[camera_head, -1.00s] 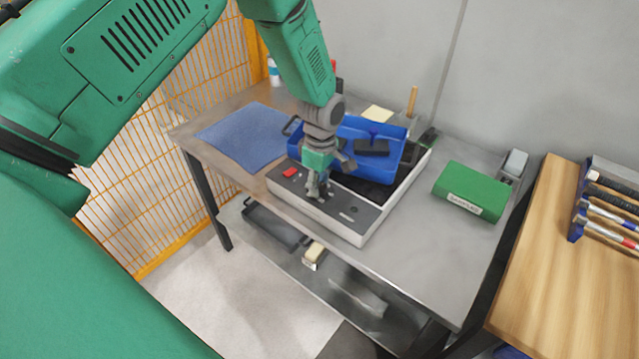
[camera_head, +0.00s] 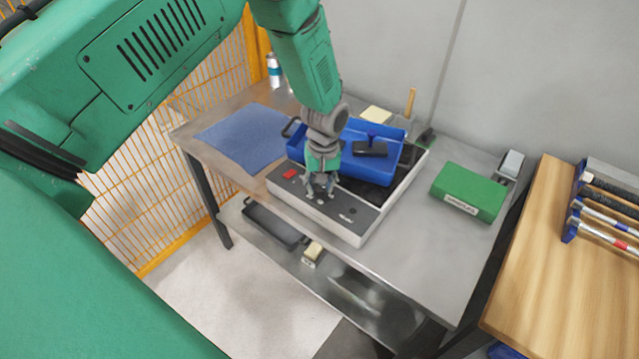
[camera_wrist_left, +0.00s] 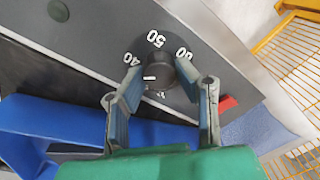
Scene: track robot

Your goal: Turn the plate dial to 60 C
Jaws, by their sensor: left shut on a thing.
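The plate is a white-sided unit with a dark grey control panel (camera_head: 358,220) along its front. Its black round dial (camera_wrist_left: 158,74) shows in the left wrist view, with the numbers 40, 50 and 60 around it. A white mark on the dial points left, on the side of the 40; I cannot tell the exact reading. My left gripper (camera_head: 320,194) points down over the panel. In the wrist view its two fingers (camera_wrist_left: 163,90) are shut on the dial, one on each side. In the head view the gripper hides the dial. My right gripper is not in view.
A blue tray (camera_head: 402,160) with a dark-handled thing (camera_head: 370,149) sits on the plate's top. A red switch (camera_head: 290,173) is on the panel, left of the gripper. A green box (camera_head: 470,188) stands to the right, a blue mat (camera_head: 243,138) to the left.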

